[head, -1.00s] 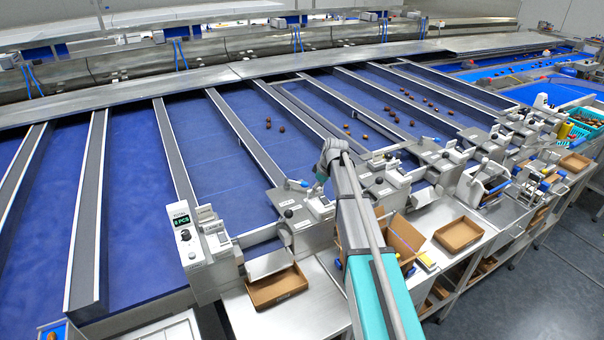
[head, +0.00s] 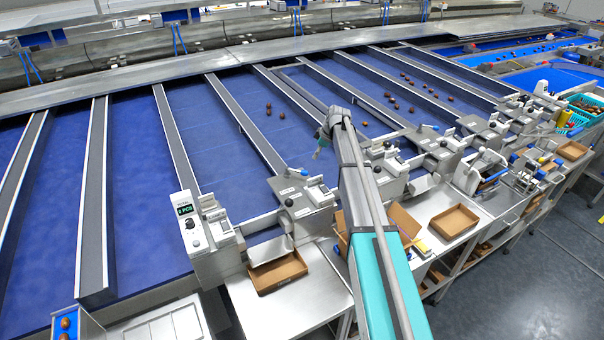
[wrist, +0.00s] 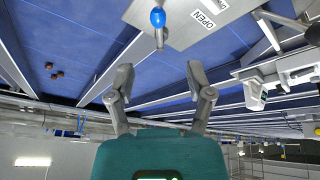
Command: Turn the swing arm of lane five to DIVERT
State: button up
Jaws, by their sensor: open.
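A blue-tipped lever (head: 301,172) shows on a metal lane unit (head: 304,196) in the head view. In the wrist view a blue knob on a short metal stem (wrist: 158,17) stands by a plate marked OPEN (wrist: 203,22), which appears upside down. I cannot tell from any lane number whether this is the swing arm of lane five, and no DIVERT mark is readable. My gripper (wrist: 160,68) is open and empty, with the knob beyond and between its two fingertips, apart from them. In the head view my gripper (head: 318,148) hangs above the lane bed, just behind and right of the lever.
A counter box reading PCS (head: 187,212) stands to the left. Cardboard trays (head: 278,272) (head: 455,221) sit along the front bench. Similar lane units (head: 440,150) continue to the right.

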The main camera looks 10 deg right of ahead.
aim_at(306, 172)
jog(key=shift+b+x, duration=6.15)
jog(key=shift+x, duration=0.7)
jog(key=shift+d, duration=0.1)
